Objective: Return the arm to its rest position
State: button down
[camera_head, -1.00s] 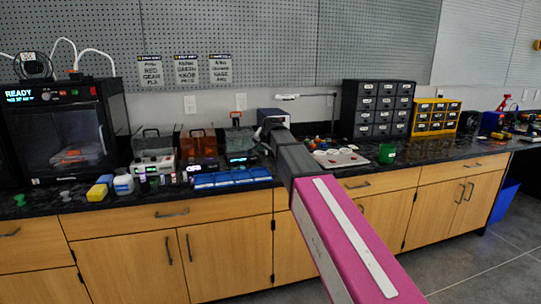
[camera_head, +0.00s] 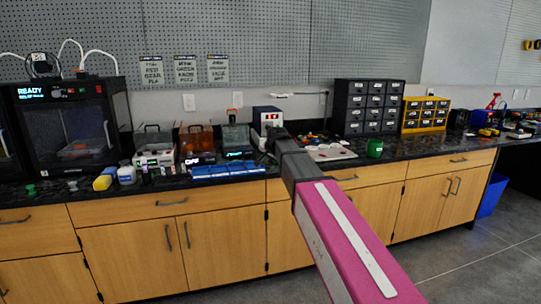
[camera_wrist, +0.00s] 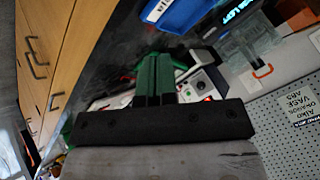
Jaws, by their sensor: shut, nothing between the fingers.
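My gripper shows in the wrist view (camera_wrist: 155,62), with its two green fingers together and nothing between them. In the head view my pink and dark grey arm reaches from the lower right up to the counter (camera_head: 225,182). The arm's far end is in front of a white device with a red display (camera_head: 268,119); the fingers cannot be made out there. In the wrist view a white device with a dark knob (camera_wrist: 203,86) lies just beyond the fingers; I cannot tell whether they touch it.
A 3D printer (camera_head: 75,125) stands at the left, with blue bins (camera_head: 228,170) along the counter. A green cup (camera_head: 375,148), a black drawer unit (camera_head: 366,107) and a yellow one (camera_head: 425,114) stand to the right. The floor (camera_head: 470,255) at lower right is clear.

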jog(key=s+d+f+n+g+h, duration=0.1)
jog(key=s+d+f+g, duration=0.1)
jog(key=s+d+f, duration=0.4)
jog(key=s+d+f+n+g+h, duration=0.1)
jog(key=s+d+f+g, duration=0.2)
jog(key=s+d+f, duration=0.4)
jog(key=s+d+f+n+g+h, duration=0.1)
jog(key=s+d+f, duration=0.6)
jog(key=s+f, duration=1.1)
jog(key=shift+s+d+f+n+g, duration=0.2)
jog(key=shift+s+f+n+g, duration=0.3)
jog(key=shift+g, duration=0.4)
